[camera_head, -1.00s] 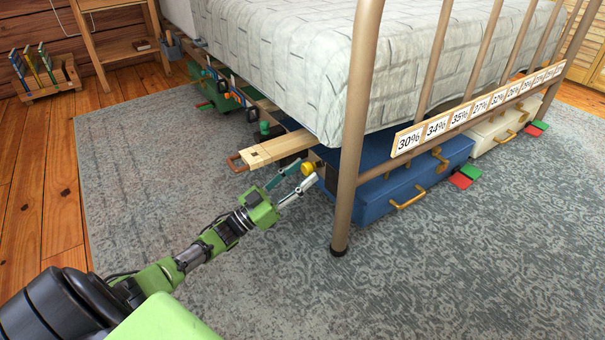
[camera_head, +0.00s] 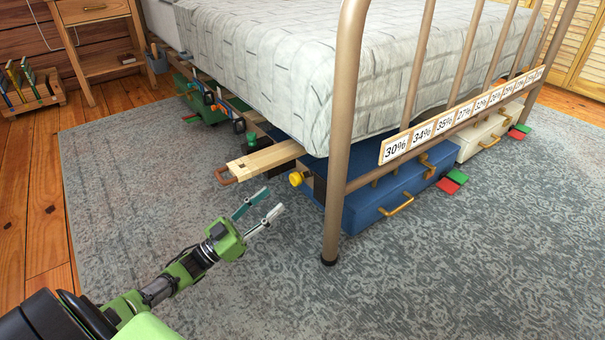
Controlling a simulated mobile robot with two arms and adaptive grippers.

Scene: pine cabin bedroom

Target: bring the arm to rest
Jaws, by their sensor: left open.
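My left gripper (camera_head: 258,211) is open and empty, held above the grey patterned rug (camera_head: 270,290) in front of the bed's corner. My left arm comes in from the lower left. The gripper is apart from the yellow knob (camera_head: 296,179), which sits to its upper right near the bed post. A light wooden board (camera_head: 264,161) juts from under the mattress, above the gripper in the picture. My right gripper is not in the view.
The bed post (camera_head: 336,170) stands right of the gripper. A blue case (camera_head: 372,198) and a cream case (camera_head: 482,138) lie under the bed, with red and green cards beside them. A strip of percentage labels (camera_head: 461,114) runs along the footboard. Open rug lies in front.

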